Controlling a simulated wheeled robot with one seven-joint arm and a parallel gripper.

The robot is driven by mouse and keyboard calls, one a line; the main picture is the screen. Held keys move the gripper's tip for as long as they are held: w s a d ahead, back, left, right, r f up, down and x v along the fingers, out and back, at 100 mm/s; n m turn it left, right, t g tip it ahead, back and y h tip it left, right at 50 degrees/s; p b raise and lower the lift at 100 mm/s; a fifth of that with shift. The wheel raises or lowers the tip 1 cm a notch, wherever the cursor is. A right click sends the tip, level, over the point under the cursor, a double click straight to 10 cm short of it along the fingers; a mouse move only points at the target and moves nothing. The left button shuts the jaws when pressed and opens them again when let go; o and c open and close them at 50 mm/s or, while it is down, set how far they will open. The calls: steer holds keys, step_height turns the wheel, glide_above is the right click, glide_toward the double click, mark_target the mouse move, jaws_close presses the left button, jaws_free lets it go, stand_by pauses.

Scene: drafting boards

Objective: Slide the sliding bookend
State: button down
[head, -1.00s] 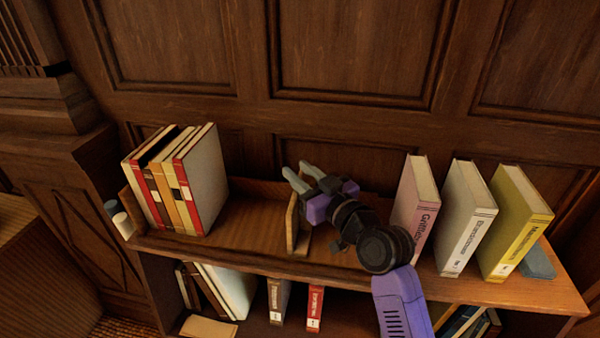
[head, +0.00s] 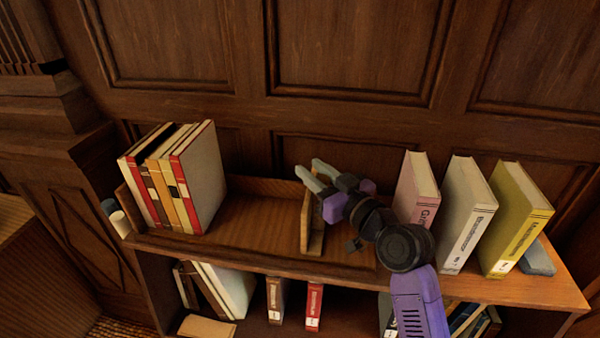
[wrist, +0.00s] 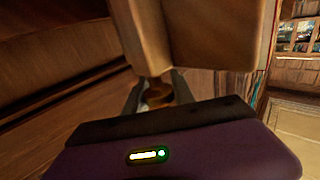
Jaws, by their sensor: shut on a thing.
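The sliding bookend (head: 308,226) is an upright wooden panel standing in the wooden book trough (head: 262,222) on the shelf top. My gripper (head: 317,172) is at its upper back edge, with its grey fingers shut on the panel. In the wrist view the bookend (wrist: 200,35) looms large and tan, and the fingers of my gripper (wrist: 158,95) close on a small brown part of it. That contact is partly hidden. Several leaning books (head: 200,185) stand at the trough's left end, well apart from the bookend.
A pink book (head: 417,190), a white book (head: 462,215) and a yellow book (head: 515,220) stand right of my arm. A blue-grey item (head: 538,258) lies behind the yellow one. The trough is clear between the leaning books and the bookend. Panelled wall (head: 350,50) rises close behind.

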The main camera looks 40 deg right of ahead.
steer(key=shift+s+d, duration=0.6)
steer(key=shift+d, duration=0.05)
steer(key=c, duration=1.1)
jaws_free()
steer(key=shift+s+b, duration=0.95)
steer(key=shift+s, duration=2.95)
steer(key=shift+o, duration=0.2)
